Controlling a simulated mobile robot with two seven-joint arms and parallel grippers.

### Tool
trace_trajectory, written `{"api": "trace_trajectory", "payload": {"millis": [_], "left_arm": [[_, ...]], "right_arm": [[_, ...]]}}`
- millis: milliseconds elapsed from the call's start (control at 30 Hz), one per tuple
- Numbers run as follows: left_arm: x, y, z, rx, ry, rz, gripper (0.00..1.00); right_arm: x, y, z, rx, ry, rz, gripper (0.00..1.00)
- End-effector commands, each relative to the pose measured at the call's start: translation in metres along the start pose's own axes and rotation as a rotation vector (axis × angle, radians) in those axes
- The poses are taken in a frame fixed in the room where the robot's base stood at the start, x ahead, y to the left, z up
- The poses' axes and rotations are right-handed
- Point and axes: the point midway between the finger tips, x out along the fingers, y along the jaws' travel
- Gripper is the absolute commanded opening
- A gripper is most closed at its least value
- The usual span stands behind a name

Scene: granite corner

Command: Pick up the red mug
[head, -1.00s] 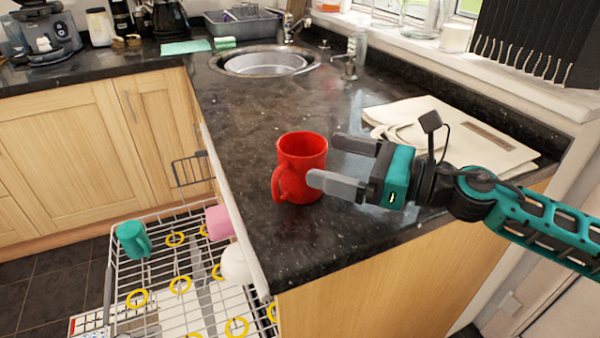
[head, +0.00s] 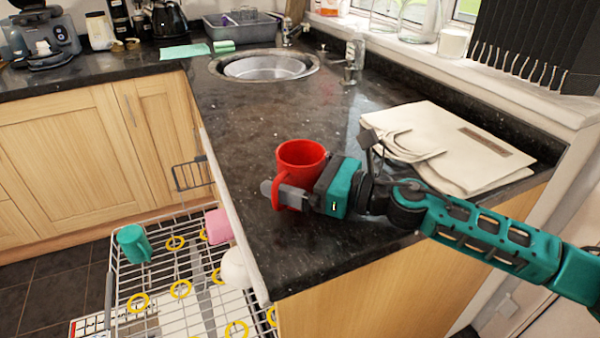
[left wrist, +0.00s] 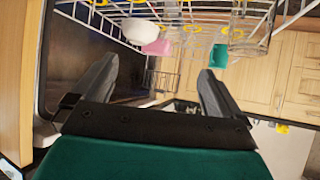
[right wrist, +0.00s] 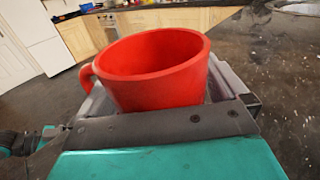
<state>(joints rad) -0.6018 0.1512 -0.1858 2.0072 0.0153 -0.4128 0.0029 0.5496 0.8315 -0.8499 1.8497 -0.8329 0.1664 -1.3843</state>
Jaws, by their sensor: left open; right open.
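The red mug (head: 302,157) stands upright on the dark granite counter, near its front edge. My right gripper (head: 280,190) is open around the mug. One finger passes along the near side, by the handle; the far finger is hidden behind the mug. In the right wrist view the mug (right wrist: 155,72) sits between the jaws, close to the palm, with its handle at the left. My left gripper (left wrist: 155,85) is open and empty in the left wrist view, with the dish rack beyond its fingers. It is not in the head view.
A folded cream cloth bag (head: 460,150) lies to the right on the counter. The sink (head: 265,65) is behind. Below at left, an extended dish rack (head: 165,270) holds a teal mug (head: 133,243), a pink one (head: 218,226) and a white bowl (head: 235,267).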

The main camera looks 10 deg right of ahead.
Motion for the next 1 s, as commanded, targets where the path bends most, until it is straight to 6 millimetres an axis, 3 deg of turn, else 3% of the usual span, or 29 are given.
{"api": "trace_trajectory", "payload": {"millis": [167, 733, 1000], "left_arm": [[-0.0008, 0.0010, 0.0024, -0.002, -0.004, 0.001, 1.00], [-0.0013, 0.0051, 0.0019, -0.009, -0.003, 0.007, 1.00], [-0.0018, 0.0053, 0.0010, -0.009, -0.003, 0.007, 1.00]], "right_arm": [[0.0000, -0.0001, -0.0005, 0.000, 0.000, -0.001, 1.00], [-0.0004, -0.0003, -0.0004, 0.000, 0.001, -0.001, 0.46], [-0.0002, -0.0005, 0.0020, -0.002, -0.002, -0.001, 0.45]]}}
